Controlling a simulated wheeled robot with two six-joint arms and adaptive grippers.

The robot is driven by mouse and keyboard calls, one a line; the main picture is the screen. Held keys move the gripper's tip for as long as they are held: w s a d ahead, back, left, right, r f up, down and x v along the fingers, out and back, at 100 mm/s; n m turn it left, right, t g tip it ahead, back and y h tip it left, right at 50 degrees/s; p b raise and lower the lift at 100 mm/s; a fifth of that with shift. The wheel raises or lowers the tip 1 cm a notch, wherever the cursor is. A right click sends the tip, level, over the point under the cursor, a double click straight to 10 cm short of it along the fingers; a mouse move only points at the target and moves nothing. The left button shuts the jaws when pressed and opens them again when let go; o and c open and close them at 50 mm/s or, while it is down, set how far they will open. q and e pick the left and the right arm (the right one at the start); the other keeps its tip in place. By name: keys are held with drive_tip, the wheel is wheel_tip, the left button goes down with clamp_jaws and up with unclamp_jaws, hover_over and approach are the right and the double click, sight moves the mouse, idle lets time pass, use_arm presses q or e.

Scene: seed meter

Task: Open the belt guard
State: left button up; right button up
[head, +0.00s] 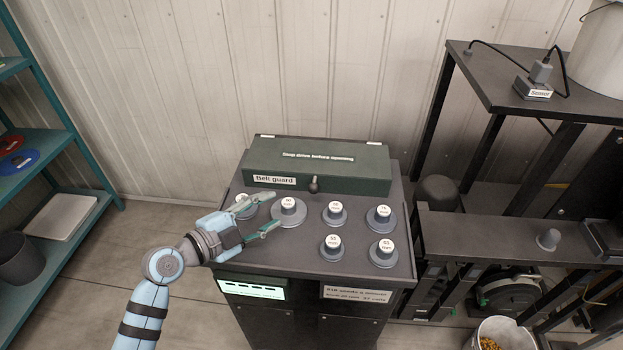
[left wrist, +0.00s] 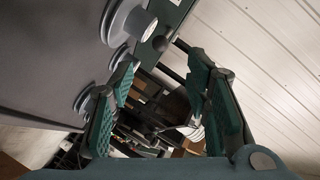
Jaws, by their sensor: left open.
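The belt guard (head: 345,175) is a dark green box lid at the back of a grey cabinet top. It looks closed, with a "Belt guard" label and a small dark knob (head: 314,185) at its front edge. In the left wrist view the knob (left wrist: 160,43) shows at the top, with a strip of the green guard (left wrist: 172,14) beside it. My left gripper (head: 263,211) is open and empty, over the left part of the cabinet top, left of and in front of the knob. Its green fingers also show in the left wrist view (left wrist: 165,105). My right gripper is not in view.
Several labelled grey round weights or knobs, such as one (head: 288,212) near my left gripper, stand on the cabinet top (head: 290,258). A dark bench (head: 490,240) is at the right. A teal shelf (head: 70,215) is at the left. Above the guard is free room before the wall.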

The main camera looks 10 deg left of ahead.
use_arm(q)
approach(309, 191)
drive_tip(key=x, duration=0.3)
drive_tip(key=shift+d+r, duration=0.15)
drive_tip(key=shift+d, duration=0.05)
drive_tip(key=x, duration=0.5)
drive_tip(key=shift+w+f, duration=0.35)
drive_tip(key=shift+w, duration=0.05)
drive_tip(key=shift+w+d+b, duration=0.3)
drive_tip(key=shift+w+d, duration=0.05)
drive_tip(key=shift+d, duration=0.05)
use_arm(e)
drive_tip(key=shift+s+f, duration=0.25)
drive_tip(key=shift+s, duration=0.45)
use_arm(q)
drive_tip(key=shift+c, duration=0.3)
clamp_jaws()
